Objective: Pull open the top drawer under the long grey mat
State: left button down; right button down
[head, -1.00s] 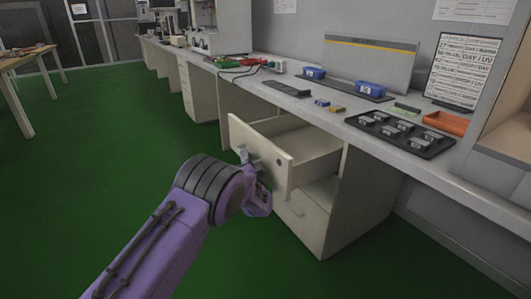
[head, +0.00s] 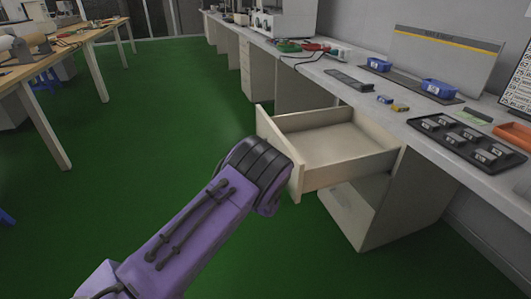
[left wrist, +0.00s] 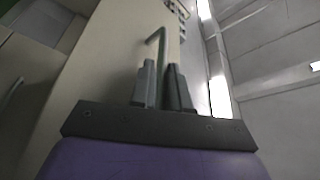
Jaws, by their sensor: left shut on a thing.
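The top drawer (head: 348,169) is a pale wooden box, pulled far out from the cabinet under the bench, and its inside looks empty. A long dark grey strip mat (head: 408,83) lies on the bench top above. In the head view my left arm hides my left gripper and the drawer handle. In the left wrist view my left gripper (left wrist: 162,88) is shut on the thin metal handle (left wrist: 158,42), beside the beige drawer front (left wrist: 108,62). My right gripper is in neither view.
A black tray of small dark parts (head: 464,140) and blue bins (head: 439,89) stand on the bench (head: 360,100). A wooden table (head: 60,50) stands at the left. The green floor (head: 150,130) between is clear.

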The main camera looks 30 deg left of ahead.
pick_arm(q)
jog(key=c, duration=1.5)
grip_release()
jog(key=shift+o, duration=0.2)
jog(key=p+v, duration=0.1)
jog(key=v, duration=0.9)
jog(key=shift+s+d+p, duration=0.2)
jog(key=shift+d+p, duration=0.05)
jog(key=shift+p, duration=0.05)
jog(key=shift+f, duration=0.15)
